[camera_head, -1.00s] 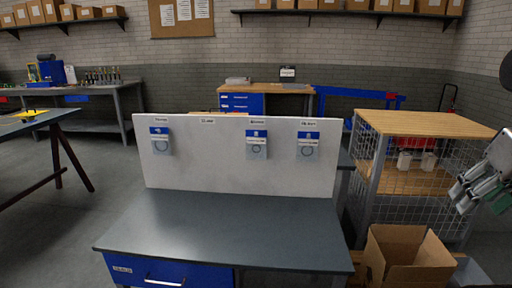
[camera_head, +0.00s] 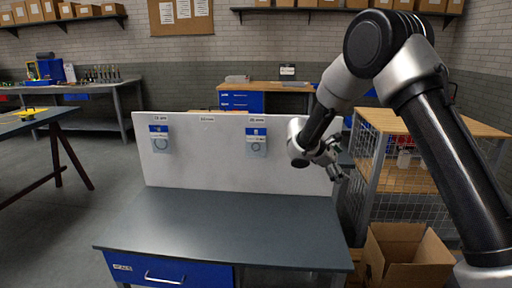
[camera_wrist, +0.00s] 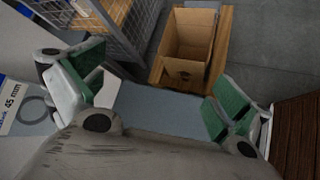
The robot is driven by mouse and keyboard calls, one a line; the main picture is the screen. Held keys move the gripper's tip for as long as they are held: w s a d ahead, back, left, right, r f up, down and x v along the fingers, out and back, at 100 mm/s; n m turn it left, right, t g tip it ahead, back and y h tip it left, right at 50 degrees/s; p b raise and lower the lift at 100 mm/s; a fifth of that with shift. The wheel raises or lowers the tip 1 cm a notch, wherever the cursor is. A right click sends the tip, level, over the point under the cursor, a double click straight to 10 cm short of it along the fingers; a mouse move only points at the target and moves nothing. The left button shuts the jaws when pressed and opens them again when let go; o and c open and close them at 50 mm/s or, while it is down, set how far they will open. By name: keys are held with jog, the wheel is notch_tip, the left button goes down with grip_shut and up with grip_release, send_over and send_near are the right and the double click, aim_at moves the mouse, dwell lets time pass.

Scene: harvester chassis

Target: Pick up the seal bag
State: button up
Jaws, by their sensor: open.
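Two seal bags with blue headers and a ring inside hang on the white board (camera_head: 220,165): a left bag (camera_head: 160,142) and a middle bag (camera_head: 256,141). A bag marked 45 mm (camera_wrist: 22,108) shows at the left edge of the wrist view, beside my gripper's left finger and partly cut off. The right bag's place on the board is hidden behind my arm in the head view. My gripper (camera_head: 335,165) is in front of the board's right end. In the wrist view my gripper (camera_wrist: 155,90) is open, its green-padded fingers wide apart with nothing between them.
A grey workbench (camera_head: 220,230) with a blue drawer stands below the board, its top clear. An open cardboard box (camera_head: 405,258) stands to its right, also seen in the wrist view (camera_wrist: 187,48). A mesh-sided wooden-topped rack (camera_head: 375,170) stands behind the box.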

jog(key=w+a+f+n+t, duration=0.5)
jog(key=w+a+f+n, duration=0.2)
jog(key=w+a, duration=0.4)
jog(key=n+t+y, duration=0.8)
jog(key=n+y, duration=0.1)
jog(key=n, duration=0.3)
send_near(256, 140)
jog(key=w, duration=0.4)
jog(key=shift+w+f, duration=0.1)
jog(key=shift+w, duration=1.55)
jog(key=shift+w+f, duration=0.15)
jog(key=shift+w, duration=1.5)
jog(key=c, duration=0.7)
